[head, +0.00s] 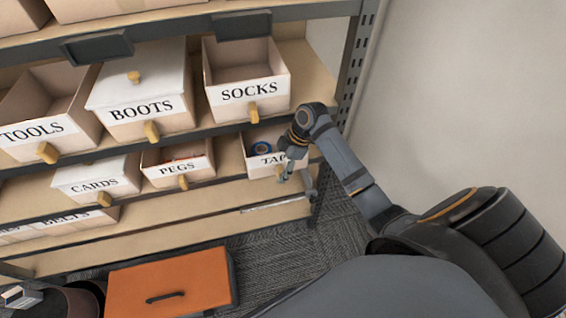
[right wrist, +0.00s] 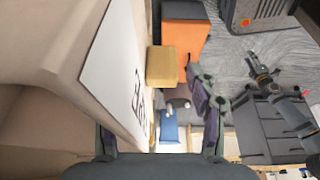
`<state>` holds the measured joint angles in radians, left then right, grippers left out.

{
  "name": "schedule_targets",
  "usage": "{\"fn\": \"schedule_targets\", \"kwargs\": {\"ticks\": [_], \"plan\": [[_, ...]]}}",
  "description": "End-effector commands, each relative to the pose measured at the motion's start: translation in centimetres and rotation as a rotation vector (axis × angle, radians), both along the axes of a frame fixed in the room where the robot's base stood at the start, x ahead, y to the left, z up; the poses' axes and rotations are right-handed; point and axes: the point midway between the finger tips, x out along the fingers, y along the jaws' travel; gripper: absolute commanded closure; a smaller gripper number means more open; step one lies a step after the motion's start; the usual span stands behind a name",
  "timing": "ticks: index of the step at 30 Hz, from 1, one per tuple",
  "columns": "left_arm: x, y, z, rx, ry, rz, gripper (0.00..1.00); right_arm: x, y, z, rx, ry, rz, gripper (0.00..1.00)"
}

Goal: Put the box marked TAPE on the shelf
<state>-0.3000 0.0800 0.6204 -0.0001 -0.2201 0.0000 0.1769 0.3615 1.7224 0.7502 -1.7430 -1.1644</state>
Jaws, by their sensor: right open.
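The TAPE box (head: 259,164) is a pale open-topped box with a blue roll inside, at the right end of a lower shelf board (head: 229,160). My right gripper (head: 290,170) is at its front right and hides the end of the label. In the right wrist view the box's labelled front (right wrist: 118,75) fills the left side. Its wooden knob (right wrist: 162,66) lies ahead, between the open fingers (right wrist: 155,105). One finger is partly hidden by the box, so contact cannot be told. What looks like my left arm (right wrist: 288,105) shows at the right; its jaw state is unclear.
The PEGS box (head: 178,167) stands to the left, with a gap of bare board between. The SOCKS box (head: 246,82) is on the shelf above. A dark upright (head: 352,70) and the wall (head: 450,90) are at the right. An orange box (head: 170,284) is on the floor.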

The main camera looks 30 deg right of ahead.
Motion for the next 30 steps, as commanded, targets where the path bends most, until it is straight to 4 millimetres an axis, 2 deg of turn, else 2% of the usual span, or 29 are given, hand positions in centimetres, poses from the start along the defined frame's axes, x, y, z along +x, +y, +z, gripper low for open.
{"fn": "schedule_targets", "kwargs": {"ticks": [12,15,20,30], "plan": [[0.0,0.0,0.4,0.0,0.0,0.0,0.58,-0.8,-3.5,8.4,-0.005,-0.005,0.001,0.42],[0.0,0.0,0.4,0.0,0.0,0.0,0.58,-1.0,-4.0,9.8,-0.004,-0.002,0.0,0.42],[0.0,0.0,0.4,0.0,0.0,0.0,0.58,-1.2,-4.4,10.9,-0.001,-0.002,-0.001,0.42],[0.0,0.0,0.4,0.0,0.0,0.0,0.58,-1.2,-4.4,11.0,0.0,-0.001,0.0,0.42]]}}
